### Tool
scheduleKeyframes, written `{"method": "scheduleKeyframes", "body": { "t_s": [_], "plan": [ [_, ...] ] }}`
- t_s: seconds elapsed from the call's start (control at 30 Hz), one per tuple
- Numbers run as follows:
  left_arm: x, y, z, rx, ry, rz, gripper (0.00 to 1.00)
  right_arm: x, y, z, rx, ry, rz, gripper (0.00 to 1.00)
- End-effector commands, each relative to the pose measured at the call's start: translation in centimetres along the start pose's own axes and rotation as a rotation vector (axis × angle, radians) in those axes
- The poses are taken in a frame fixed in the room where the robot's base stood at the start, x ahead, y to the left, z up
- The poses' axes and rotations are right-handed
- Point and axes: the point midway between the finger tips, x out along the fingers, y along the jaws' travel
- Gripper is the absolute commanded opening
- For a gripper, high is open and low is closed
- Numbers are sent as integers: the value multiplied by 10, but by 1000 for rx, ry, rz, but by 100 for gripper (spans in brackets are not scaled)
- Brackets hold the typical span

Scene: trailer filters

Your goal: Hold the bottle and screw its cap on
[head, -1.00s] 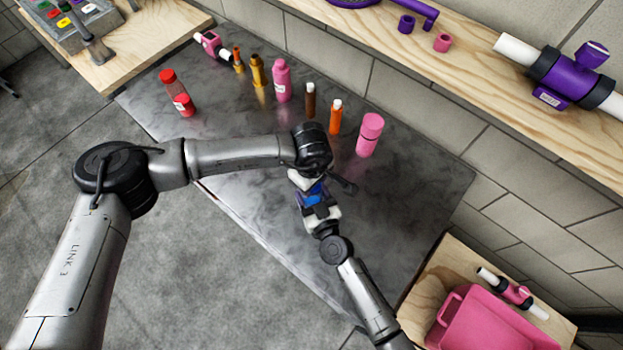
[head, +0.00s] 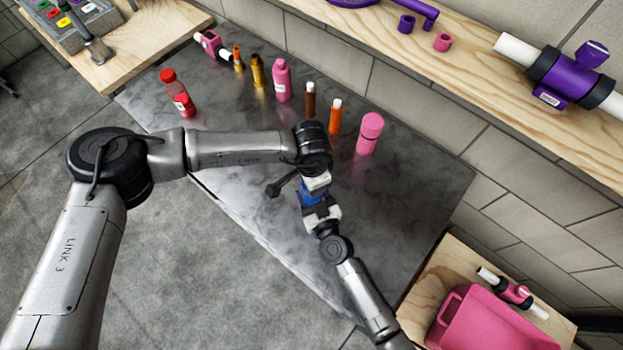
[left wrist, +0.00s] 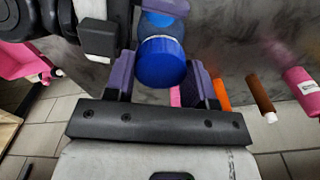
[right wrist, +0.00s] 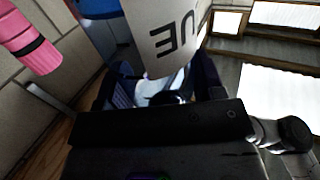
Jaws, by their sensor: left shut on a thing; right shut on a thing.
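The blue bottle (head: 311,199) is between my two grippers over the front part of the grey metal table (head: 420,200). My left gripper (left wrist: 161,78) is shut on the blue cap (left wrist: 161,64), one finger on each side of it. The translucent bottle body (left wrist: 164,20) shows just beyond the cap. My right gripper (right wrist: 163,85) is shut on the bottle, whose pale label (right wrist: 165,38) with the letters "UE" shows above the fingers. The left wrist hides part of the bottle in the head view. The cap's thread is hidden, so I cannot tell how tightly it sits.
A pink bottle (head: 368,140), an orange bottle (head: 335,118), a brown bottle (head: 310,100) and several others stand along the table's back. A pink bin (head: 480,322) is at lower right. The table's right part is clear.

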Motion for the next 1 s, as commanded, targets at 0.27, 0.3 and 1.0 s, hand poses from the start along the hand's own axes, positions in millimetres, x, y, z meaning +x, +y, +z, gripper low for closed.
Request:
{"method": "scheduleKeyframes", "body": {
  "t_s": [0.27, 0.3, 1.0],
  "plan": [
    [0, 0, 0, 57, 0, 0, 28, 0, 0, 1, 0, -2, 1, 0],
    [-1, 0, 0, 56, 0, 0, 28, 0, 0, 1, 0, -2, 1, 0],
    [-4, 0, 0, 54, 0, 0, 76, 0, 0, 1, 0, -2, 0, 0]
  ]
}}
